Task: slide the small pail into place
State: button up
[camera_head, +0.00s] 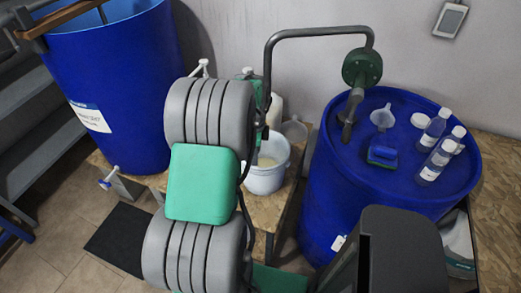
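The small pail (266,178) is white and round, with pale contents inside. It stands upright on a wooden board (262,212) between two blue drums. My grey and green arm crosses in front of it and covers its left side. My gripper cannot be made out; it seems hidden behind the arm. Whether anything touches the pail does not show.
The right blue drum (330,190) carries a curved pump pipe (318,31), a funnel (382,117), a blue sponge-like block (382,156) and several clear bottles (433,128). A larger open blue drum (130,75) stands left. A dark mat (120,238) lies on the tiles.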

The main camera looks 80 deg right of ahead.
aim_at(260, 167)
jog(key=shift+s+d+f+m, duration=0.15)
jog(key=shift+s+m, duration=0.1)
jog(key=shift+s, duration=0.25)
jog(key=shift+s+d+f+m, duration=0.15)
jog(key=shift+s+m, duration=0.1)
jog(key=shift+s, duration=0.2)
notch_tip(260, 167, down, 8)
jog(key=shift+w+r+p, duration=0.1)
jog(key=shift+r+p, duration=0.05)
jog(key=shift+p, duration=0.45)
jog(key=shift+c, duration=0.2)
grip_shut()
dwell(0.4)
